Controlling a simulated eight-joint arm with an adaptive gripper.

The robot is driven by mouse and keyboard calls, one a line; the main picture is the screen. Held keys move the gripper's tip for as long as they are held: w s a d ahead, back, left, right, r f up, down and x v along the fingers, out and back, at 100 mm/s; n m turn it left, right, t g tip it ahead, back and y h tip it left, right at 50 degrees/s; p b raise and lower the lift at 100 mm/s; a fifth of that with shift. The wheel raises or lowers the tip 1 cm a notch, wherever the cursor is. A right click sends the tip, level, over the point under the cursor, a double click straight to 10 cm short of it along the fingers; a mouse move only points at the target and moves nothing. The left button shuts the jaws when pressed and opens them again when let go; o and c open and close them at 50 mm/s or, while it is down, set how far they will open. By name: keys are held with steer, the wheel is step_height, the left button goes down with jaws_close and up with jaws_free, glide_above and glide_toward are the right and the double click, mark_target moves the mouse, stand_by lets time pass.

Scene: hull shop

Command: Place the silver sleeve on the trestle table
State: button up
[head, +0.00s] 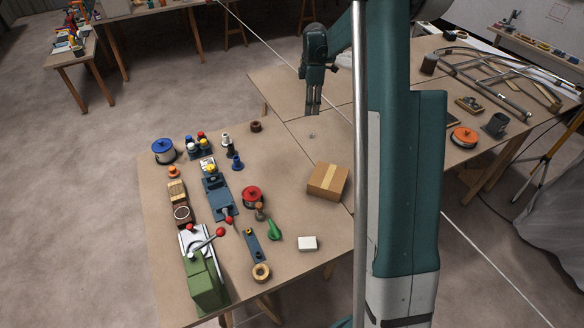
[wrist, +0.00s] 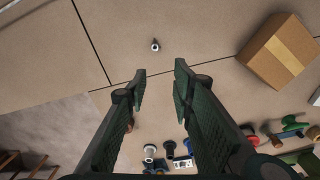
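A small silver ring-shaped piece, which looks like the silver sleeve (wrist: 155,46), is on the bare brown tabletop ahead of my fingertips in the wrist view. In the head view the sleeve (head: 311,135) is a tiny grey spot just below my gripper (head: 314,112). My gripper (wrist: 159,74) is above the table, its two fingers apart with nothing between them. It is apart from the sleeve. The trestle table (head: 290,150) has a brown top of joined panels with dark seams. Its right part is partly hidden behind my arm.
A cardboard box (head: 327,182) stands near the sleeve. Left of it are a red-lidded pot (head: 252,196), a blue pot (head: 163,150), a green machine (head: 205,285) and several small tools. An orange pot (head: 464,138) stands at the right. The panel around the sleeve is clear.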

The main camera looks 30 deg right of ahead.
steer(key=s+a+r+m+t, duration=0.3)
steer(key=s+a+r+m, duration=0.4)
steer(key=s+a+r, duration=1.15)
steer(key=s+a+f+m+t, duration=0.1)
steer(key=s+a, duration=0.5)
steer(key=s, duration=0.6)
steer(key=s+a+f+m+t, duration=0.1)
steer(key=s+a+m, duration=0.4)
steer(key=s, duration=0.8)
steer(key=shift+a+f+m+t, duration=0.25)
steer(key=shift+a+m+t, duration=0.15)
steer(key=shift+m+t, duration=0.45)
